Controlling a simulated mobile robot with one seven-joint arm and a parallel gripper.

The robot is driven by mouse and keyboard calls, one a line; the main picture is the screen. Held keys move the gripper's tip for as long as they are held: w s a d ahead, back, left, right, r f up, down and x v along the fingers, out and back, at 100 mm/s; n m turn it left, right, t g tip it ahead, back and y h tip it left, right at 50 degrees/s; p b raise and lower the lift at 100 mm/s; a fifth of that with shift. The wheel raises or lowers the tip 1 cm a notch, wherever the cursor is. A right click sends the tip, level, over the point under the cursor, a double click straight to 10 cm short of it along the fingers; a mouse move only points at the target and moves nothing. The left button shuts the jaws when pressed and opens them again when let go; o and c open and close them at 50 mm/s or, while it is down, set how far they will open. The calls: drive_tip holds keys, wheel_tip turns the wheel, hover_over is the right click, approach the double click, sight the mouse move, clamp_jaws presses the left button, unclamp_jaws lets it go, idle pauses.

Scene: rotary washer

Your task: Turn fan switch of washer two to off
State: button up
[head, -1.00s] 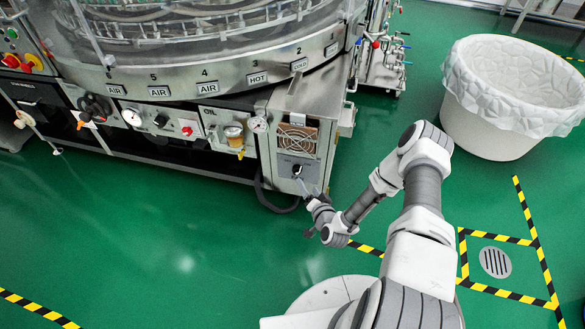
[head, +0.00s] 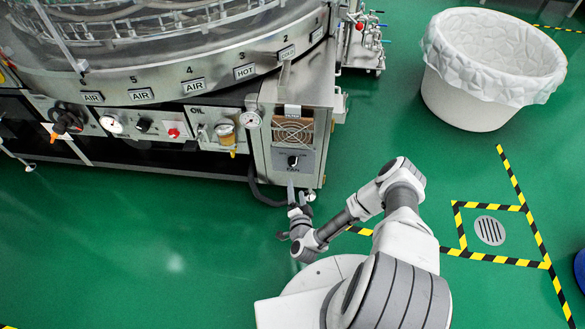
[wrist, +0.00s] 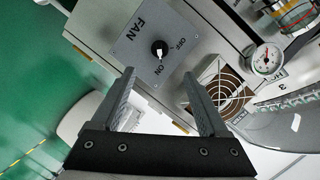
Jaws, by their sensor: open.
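The fan switch (wrist: 160,49) is a black knob with a white mark on a grey plate labelled FAN, ON and OFF. In the wrist view its white mark appears to point towards ON. In the head view the knob (head: 292,161) sits low on the front of a steel box under a fan grille. My gripper (wrist: 159,78) is open and empty, its two fingers apart with the knob showing beyond the gap between them. In the head view my gripper (head: 291,188) is just below the knob, apart from it as far as I can tell.
The fan grille (wrist: 222,92) and a pressure gauge (wrist: 266,60) are beside the switch. The round washer (head: 160,85) fills the upper left. A white lined bin (head: 490,70) stands at the right. Green floor is open at the lower left.

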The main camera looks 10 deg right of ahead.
sight(293, 163)
drive_tip(key=b+x, duration=0.4)
drive_tip(key=x, duration=0.9)
drive_tip(key=shift+f, duration=0.1)
clamp_jaws()
